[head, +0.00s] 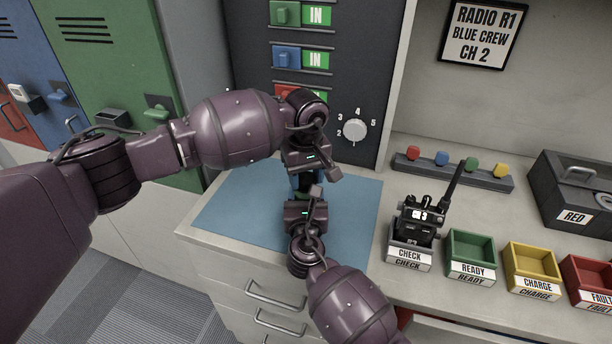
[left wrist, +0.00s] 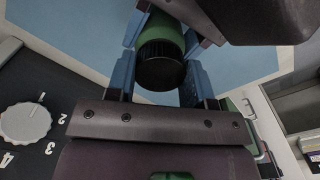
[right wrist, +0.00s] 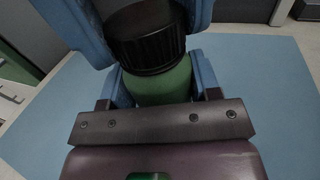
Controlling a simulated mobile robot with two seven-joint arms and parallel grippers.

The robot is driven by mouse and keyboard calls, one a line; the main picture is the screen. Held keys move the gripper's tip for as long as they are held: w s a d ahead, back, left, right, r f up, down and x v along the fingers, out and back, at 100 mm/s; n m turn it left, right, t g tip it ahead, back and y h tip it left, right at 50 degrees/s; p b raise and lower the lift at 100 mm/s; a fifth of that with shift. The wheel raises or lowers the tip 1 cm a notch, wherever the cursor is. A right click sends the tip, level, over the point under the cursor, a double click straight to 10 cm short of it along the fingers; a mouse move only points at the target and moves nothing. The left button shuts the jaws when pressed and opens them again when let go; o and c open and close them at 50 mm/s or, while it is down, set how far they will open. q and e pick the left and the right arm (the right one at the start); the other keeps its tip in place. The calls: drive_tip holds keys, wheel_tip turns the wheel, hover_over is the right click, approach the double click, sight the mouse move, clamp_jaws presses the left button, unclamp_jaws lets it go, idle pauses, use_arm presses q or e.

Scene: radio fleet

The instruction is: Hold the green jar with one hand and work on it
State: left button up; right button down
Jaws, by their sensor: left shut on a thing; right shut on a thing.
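The green jar (right wrist: 160,84) with its ribbed black lid (right wrist: 146,42) is held above the blue mat (head: 235,205). In the head view my grippers mostly hide it. My right gripper (head: 304,194) comes from the front, and its blue fingers are shut on the green body. My left gripper (head: 306,178) comes from the back, and its blue fingers are shut on the black lid end. The left wrist view also shows the lid (left wrist: 161,62) between the fingers, with the green body (left wrist: 165,30) beyond. The lid sits against the body.
A radio (head: 417,222) stands in the CHECK bin (head: 408,258). Right of it are the READY (head: 470,270), CHARGE (head: 530,285) and FAULT (head: 585,295) bins. A panel with a numbered dial (head: 355,131) rises behind the mat. The mat around the grippers is clear.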

use_arm(q)
drive_tip(key=n, duration=0.6)
drive_tip(key=shift+n, duration=0.4)
drive_tip(key=n, duration=0.6)
drive_tip(key=shift+n, duration=0.4)
drive_tip(key=n, duration=0.6)
drive_tip(key=shift+n, duration=0.4)
drive_tip(key=n, duration=0.6)
drive_tip(key=shift+r+n, duration=0.1)
drive_tip(key=shift+n, duration=0.3)
drive_tip(key=n, duration=0.5)
drive_tip(key=shift+n, duration=0.3)
drive_tip(key=n, duration=0.9)
drive_tip(key=shift+n, duration=0.3)
drive_tip(key=n, duration=0.4)
